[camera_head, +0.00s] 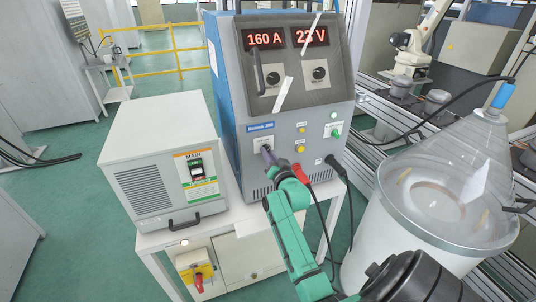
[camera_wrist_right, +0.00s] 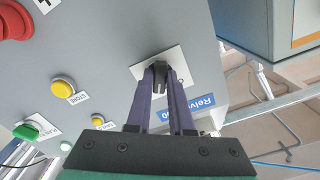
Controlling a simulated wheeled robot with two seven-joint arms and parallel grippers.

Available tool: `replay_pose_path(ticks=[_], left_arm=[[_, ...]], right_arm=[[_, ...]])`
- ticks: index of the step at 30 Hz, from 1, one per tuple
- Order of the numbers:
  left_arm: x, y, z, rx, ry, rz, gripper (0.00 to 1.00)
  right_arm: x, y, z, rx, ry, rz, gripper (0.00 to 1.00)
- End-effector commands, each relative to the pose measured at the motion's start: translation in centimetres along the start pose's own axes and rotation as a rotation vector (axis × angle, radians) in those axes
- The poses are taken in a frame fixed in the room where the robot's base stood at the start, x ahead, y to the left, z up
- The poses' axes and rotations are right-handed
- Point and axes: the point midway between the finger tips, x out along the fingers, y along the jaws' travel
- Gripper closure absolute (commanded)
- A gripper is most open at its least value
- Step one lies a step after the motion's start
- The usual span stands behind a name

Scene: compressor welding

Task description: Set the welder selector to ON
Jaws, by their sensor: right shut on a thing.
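The welder (camera_head: 285,112) is a grey and blue cabinet whose red displays read 160 A and 23 V. Its selector is a black knob (camera_wrist_right: 160,70) on a white plate (camera_wrist_right: 180,62), low on the left of the front panel. My right gripper (camera_head: 267,153) reaches the panel at this plate. In the right wrist view its two purple fingers (camera_wrist_right: 161,82) are shut on the knob, one on each side. The fingers cover much of the knob, and I cannot read its position. My left gripper is not in view.
Cables hang from plugs (camera_head: 335,163) at the panel's lower right. A white MAIN box (camera_head: 155,150) stands to the left, and a large drum with a clear cone (camera_head: 450,185) to the right.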

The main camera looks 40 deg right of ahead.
Motion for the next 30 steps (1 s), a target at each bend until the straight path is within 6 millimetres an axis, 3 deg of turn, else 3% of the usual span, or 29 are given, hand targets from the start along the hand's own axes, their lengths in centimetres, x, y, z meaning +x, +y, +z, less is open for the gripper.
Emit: replay_pose_path(ticks=[2,3,5,6,15,20,23,30], left_arm=[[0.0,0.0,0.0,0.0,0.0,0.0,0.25],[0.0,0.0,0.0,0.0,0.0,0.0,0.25],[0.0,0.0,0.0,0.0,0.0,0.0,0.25],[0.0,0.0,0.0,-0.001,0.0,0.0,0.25],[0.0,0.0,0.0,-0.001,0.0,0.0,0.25],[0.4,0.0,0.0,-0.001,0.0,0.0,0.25],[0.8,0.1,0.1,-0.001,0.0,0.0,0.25],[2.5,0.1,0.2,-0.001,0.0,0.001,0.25]], right_arm=[[-0.1,0.1,0.3,0.001,-0.006,0.002,1.0],[-0.1,0.1,0.3,0.001,-0.006,0.003,0.76],[-0.1,0.1,0.3,0.001,-0.006,0.002,0.53],[-0.1,0.1,0.3,0.001,-0.006,0.002,0.5],[-0.1,0.1,0.1,-0.001,-0.002,0.001,0.5],[-1.5,0.1,0.3,-0.001,-0.004,0.001,0.5],[-3.6,0.2,0.4,-0.002,-0.004,0.002,0.5],[-10.8,0.4,0.6,-0.002,-0.006,0.004,0.5]])
